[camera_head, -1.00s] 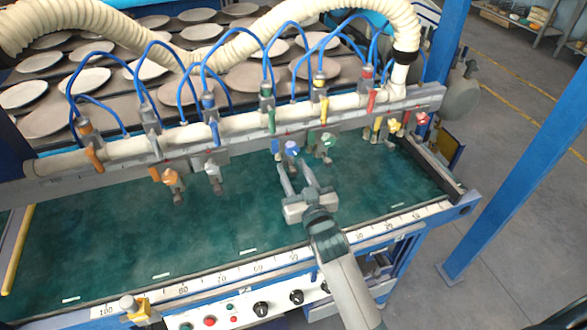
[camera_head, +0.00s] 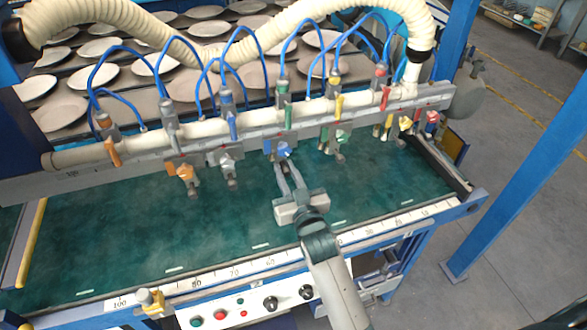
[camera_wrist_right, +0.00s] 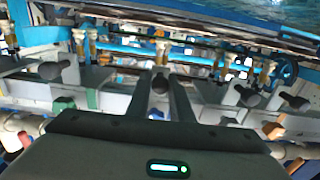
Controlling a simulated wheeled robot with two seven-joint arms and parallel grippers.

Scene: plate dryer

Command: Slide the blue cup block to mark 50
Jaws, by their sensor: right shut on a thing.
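The blue cup block (camera_head: 284,150) hangs on the grey rail (camera_head: 255,138), between the white block (camera_head: 229,165) and the green block (camera_head: 343,137). My right gripper (camera_head: 287,172) reaches up from the front over the belt and is shut on the blue block's lower part. In the right wrist view the fingers (camera_wrist_right: 161,88) close around a dark round end. The number scale (camera_head: 235,270) runs along the front edge, with 100 at left and low numbers at right. My right arm hides the marks between 60 and 30. My left gripper is not in view.
An orange block (camera_head: 184,171) hangs left of the white one. Yellow and red blocks crowd the rail's right end. Blue hoses arch above the rail. A yellow-and-white clamp (camera_head: 150,300) sits on the front edge. The green belt (camera_head: 120,235) is bare.

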